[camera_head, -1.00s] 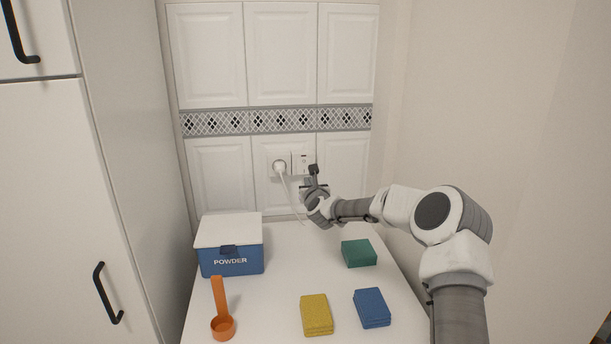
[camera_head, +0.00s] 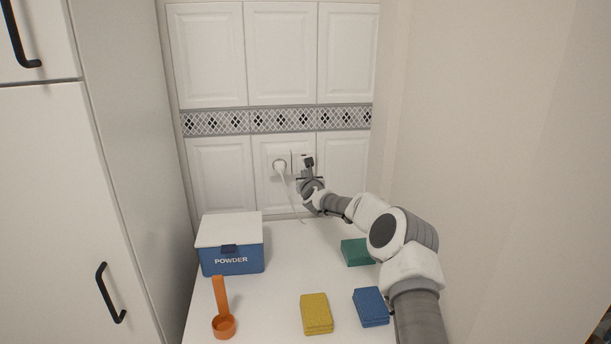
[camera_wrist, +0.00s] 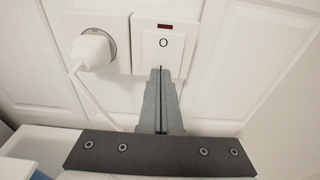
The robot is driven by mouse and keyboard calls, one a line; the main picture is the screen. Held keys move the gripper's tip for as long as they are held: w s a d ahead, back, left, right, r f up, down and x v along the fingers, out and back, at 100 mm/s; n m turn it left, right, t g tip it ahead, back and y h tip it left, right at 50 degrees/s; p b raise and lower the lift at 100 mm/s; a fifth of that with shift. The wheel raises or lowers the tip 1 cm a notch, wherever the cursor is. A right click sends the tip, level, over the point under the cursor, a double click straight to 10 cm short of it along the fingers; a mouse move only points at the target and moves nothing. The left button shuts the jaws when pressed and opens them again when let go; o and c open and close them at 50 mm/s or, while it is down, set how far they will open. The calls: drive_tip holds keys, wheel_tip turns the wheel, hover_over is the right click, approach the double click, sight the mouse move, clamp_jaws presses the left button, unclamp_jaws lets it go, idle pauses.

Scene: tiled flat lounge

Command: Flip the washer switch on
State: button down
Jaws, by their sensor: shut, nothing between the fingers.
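The switch (camera_wrist: 166,42) is a white rocker in a wall plate, with a dark red indicator window above it and an "O" mark on it. It sits just right of the socket (camera_wrist: 93,48), which has a white plug in it. My gripper (camera_wrist: 159,72) is shut and empty, its fingertips over the lower part of the switch. I cannot tell whether they touch it. In the head view my gripper (camera_head: 308,162) covers most of the switch plate.
A white cord hangs from the plug (camera_head: 280,166) to the white top (camera_head: 275,285). On the top stand a blue powder box (camera_head: 232,262), an orange scoop (camera_head: 223,326), and yellow (camera_head: 316,313), blue (camera_head: 371,306) and green (camera_head: 355,252) sponges. A tall cabinet (camera_head: 130,150) stands at left.

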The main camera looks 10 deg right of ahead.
drive_tip(key=shift+f+b, duration=0.15)
drive_tip(key=shift+b, duration=0.15)
drive_tip(key=shift+w+b, duration=0.15)
drive_tip(key=shift+b, duration=0.9)
